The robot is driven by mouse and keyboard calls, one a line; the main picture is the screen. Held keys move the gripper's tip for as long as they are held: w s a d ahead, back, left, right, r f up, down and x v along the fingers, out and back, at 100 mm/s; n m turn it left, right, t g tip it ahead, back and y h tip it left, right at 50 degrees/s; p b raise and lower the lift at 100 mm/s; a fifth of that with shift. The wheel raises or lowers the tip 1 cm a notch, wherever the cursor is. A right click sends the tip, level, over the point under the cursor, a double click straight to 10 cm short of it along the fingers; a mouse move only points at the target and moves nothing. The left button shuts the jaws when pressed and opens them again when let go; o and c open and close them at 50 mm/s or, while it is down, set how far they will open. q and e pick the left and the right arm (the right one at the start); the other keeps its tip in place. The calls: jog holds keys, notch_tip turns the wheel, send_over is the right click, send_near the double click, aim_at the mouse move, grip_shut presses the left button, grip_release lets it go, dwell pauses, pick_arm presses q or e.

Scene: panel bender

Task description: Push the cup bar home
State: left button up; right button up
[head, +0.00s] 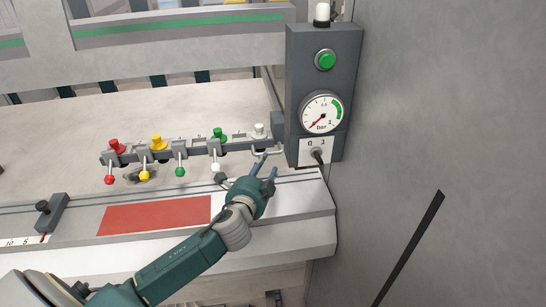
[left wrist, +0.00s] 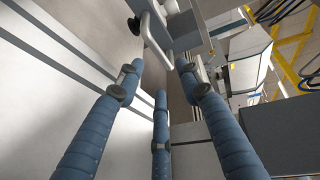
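The cup bar (head: 200,148) is a dark grey bar lying on the machine bed, with red, yellow, green and white knobs along it and a ball-ended lever under each. A pale loop handle (head: 270,152) sits at its right end. My left gripper (head: 268,164) is at that end, just in front of the handle, its blue fingers spread. In the left wrist view the fingers (left wrist: 158,72) are apart, and a pale handle (left wrist: 154,36) shows just beyond their tips. I cannot tell whether they touch it. My right gripper is not in view.
A grey control post (head: 324,75) with a green button, a pressure gauge (head: 322,113) and a 0/1 switch stands right of the bar. A red strip (head: 155,215) and a black-knobbed stop (head: 46,213) are on the front ledge. A grey wall closes off the right.

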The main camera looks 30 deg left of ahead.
aim_at(271, 154)
pick_arm(q)
jog(key=p+x, duration=0.1)
jog(key=x, duration=0.8)
jog(key=shift+s, duration=0.1)
grip_shut()
